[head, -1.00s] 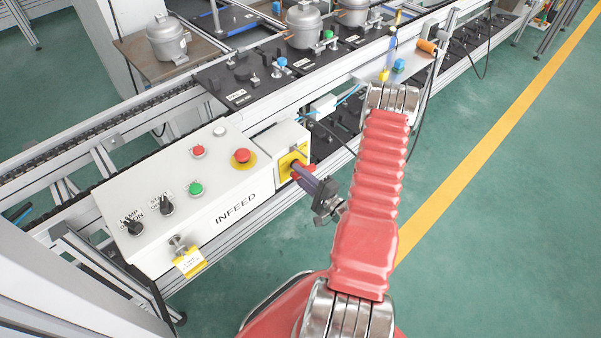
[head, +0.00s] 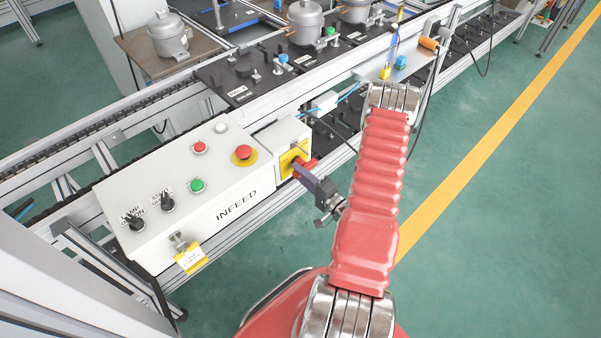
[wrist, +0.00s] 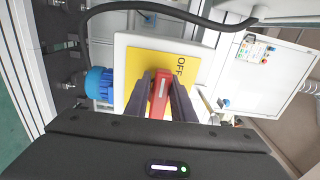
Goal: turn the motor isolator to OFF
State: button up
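The motor isolator is a white box with a yellow plate (head: 287,163) at the right end of the INFEED panel, with a red handle (head: 309,163). In the wrist view the yellow plate (wrist: 142,64) fills the middle, with the word OFF (wrist: 180,67) to the right of the handle's top. The red handle (wrist: 160,92) stands upright in that picture, its pale line along its length. My gripper (head: 306,172) has its dark fingers around the handle, one on each side and close against it. In the wrist view the fingers (wrist: 165,88) hide the handle's edges.
The INFEED panel (head: 190,190) carries a red emergency stop (head: 244,154), push buttons, two black selectors and a yellow tag (head: 190,258). In the wrist view a blue round part (wrist: 99,83) sits left of the isolator, and a black cable (wrist: 170,12) passes above it.

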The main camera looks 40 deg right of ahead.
jog(key=o, duration=0.4)
jog(key=shift+d, duration=0.1)
jog(key=shift+o, duration=0.2)
jog(key=shift+s, duration=0.1)
jog(key=s, duration=1.3)
jog(key=shift+s+d, duration=0.2)
jog(key=shift+s, duration=0.1)
dwell(0.5)
